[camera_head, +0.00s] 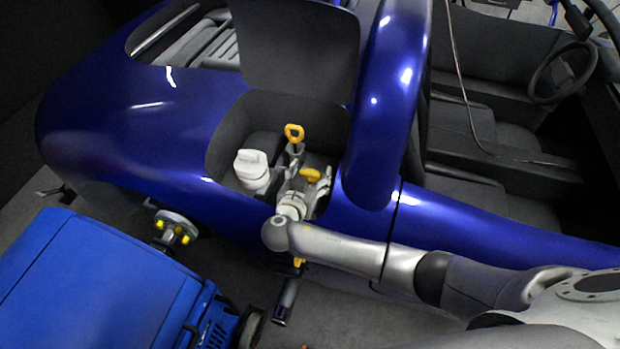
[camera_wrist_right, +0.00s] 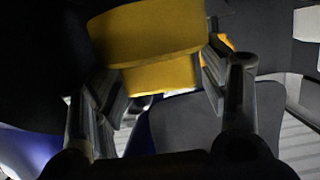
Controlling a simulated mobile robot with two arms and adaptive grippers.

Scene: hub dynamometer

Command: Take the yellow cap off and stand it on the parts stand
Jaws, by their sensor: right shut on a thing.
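The yellow cap (camera_head: 311,175) is over the open bay in the blue car's body. My right gripper (camera_head: 318,184) is shut on it. In the right wrist view the cap (camera_wrist_right: 148,40) looms large, with a wide upper part and a narrower lower part between the fingers (camera_wrist_right: 160,85). The gripper and arm hide what is beneath the cap, so I cannot tell whether it touches its seat. I cannot make out the parts stand. My left gripper is not in view.
A yellow loop handle (camera_head: 294,132) and a white cap (camera_head: 251,168) stand close to my gripper in the bay. The raised grey lid (camera_head: 298,45) is behind. A blue machine (camera_head: 95,285) and a hub with yellow nuts (camera_head: 174,229) are at the lower left.

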